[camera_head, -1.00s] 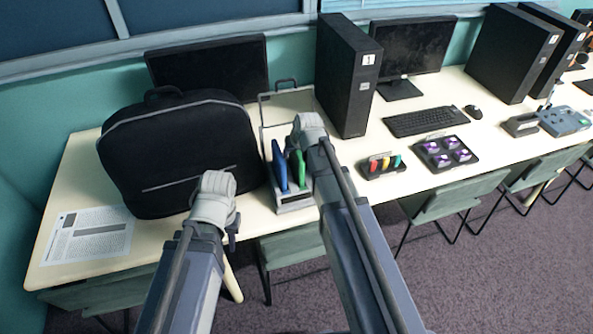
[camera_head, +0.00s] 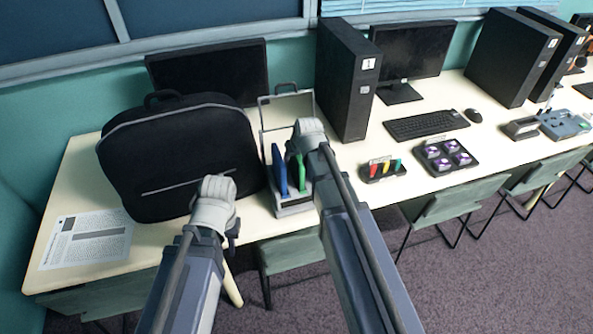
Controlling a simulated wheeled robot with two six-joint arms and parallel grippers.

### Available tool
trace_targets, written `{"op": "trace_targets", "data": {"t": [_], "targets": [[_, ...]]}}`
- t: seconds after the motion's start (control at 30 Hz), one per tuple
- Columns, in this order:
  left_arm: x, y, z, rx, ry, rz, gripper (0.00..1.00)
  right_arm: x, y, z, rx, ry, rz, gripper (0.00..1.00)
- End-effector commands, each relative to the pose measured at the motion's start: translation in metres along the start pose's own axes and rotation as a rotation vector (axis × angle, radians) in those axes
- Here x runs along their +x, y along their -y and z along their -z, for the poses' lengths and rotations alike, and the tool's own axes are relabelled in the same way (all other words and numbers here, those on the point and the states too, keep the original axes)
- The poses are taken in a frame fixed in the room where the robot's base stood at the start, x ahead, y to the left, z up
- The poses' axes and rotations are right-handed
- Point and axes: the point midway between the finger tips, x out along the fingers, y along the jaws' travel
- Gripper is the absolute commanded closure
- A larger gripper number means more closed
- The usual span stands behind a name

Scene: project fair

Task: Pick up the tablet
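A blue slab (camera_head: 279,168) and a green slab (camera_head: 299,174) stand upright in a grey holder (camera_head: 293,210) at the desk's front edge. They are the flat, tablet-like things in view; I cannot tell which one is the tablet. My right gripper (camera_head: 307,138) is over the holder, overlapping the green slab's top in the picture. Its fingers are hidden behind the wrist, and I cannot tell whether it touches the slab. My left gripper (camera_head: 232,234) is in front of the black backpack, left of the holder. Only a dark bit of its fingers shows.
The black backpack (camera_head: 178,150) fills the left of the desk, beside a printed sheet (camera_head: 88,237). A computer tower (camera_head: 345,85) stands behind the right gripper. A tray of coloured pieces (camera_head: 382,172), a purple-topped tray (camera_head: 446,157) and a keyboard (camera_head: 427,124) lie further right. Chairs stand in front.

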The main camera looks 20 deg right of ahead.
Motion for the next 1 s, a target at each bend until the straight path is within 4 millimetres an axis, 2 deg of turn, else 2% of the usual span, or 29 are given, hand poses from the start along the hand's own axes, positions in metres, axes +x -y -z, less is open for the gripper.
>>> {"op": "trace_targets", "data": {"t": [0.07, 0.47, 1.0], "targets": [[0.0000, 0.0000, 0.0000, 0.000, 0.000, 0.000, 0.75, 0.0000, 0.0000, 0.0000, 0.000, 0.000, 0.000, 0.56], [0.0000, 0.0000, 0.0000, 0.000, 0.000, 0.000, 0.75, 0.0000, 0.0000, 0.0000, 0.000, 0.000, 0.000, 1.00], [0.0000, 0.0000, 0.0000, 0.000, 0.000, 0.000, 0.75, 0.0000, 0.0000, 0.0000, 0.000, 0.000, 0.000, 1.00]]}}
